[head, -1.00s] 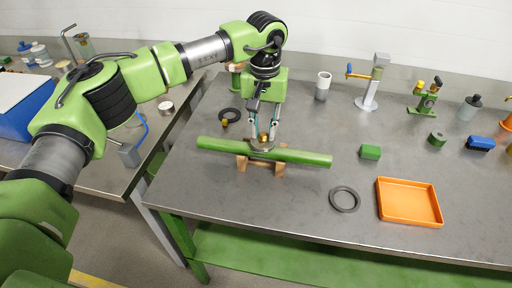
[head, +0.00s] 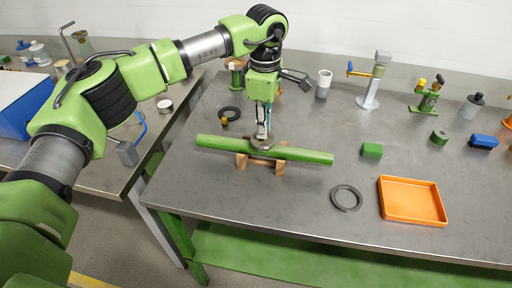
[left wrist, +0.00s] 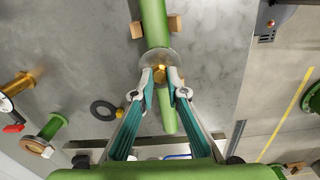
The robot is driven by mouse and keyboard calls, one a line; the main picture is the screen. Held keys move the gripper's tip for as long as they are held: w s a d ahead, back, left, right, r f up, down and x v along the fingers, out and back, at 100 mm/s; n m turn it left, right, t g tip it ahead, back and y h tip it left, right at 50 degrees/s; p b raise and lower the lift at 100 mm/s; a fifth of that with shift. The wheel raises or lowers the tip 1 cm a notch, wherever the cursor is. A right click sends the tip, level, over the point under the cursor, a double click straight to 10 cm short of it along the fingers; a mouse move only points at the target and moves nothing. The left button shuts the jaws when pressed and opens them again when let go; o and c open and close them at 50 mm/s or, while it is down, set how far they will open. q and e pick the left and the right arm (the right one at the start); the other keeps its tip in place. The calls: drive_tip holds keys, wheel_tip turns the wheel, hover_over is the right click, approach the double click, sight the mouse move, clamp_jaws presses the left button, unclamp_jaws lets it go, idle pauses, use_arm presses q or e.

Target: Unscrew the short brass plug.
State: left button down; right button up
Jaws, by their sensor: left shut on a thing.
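A long green tube (head: 312,157) lies on wooden blocks (head: 242,161) on the steel table, with a round grey flange (head: 256,144) at its middle. In the left wrist view a brass plug (left wrist: 168,75) with a faceted head sits at the flange, between my fingertips. My left gripper (head: 263,134) points down over the flange and is shut on this plug; it also shows in the left wrist view (left wrist: 166,84). In the head view the fingers mostly hide the plug. How far its thread is engaged cannot be seen. My right gripper is not in view.
A small brass piece (head: 225,122) and a dark ring (head: 231,113) lie behind the tube's left end.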

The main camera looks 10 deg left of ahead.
use_arm(q)
drive_tip(key=shift+r, duration=0.15)
drive_tip(key=shift+r+p, duration=1.2)
drive_tip(key=shift+r, duration=0.55)
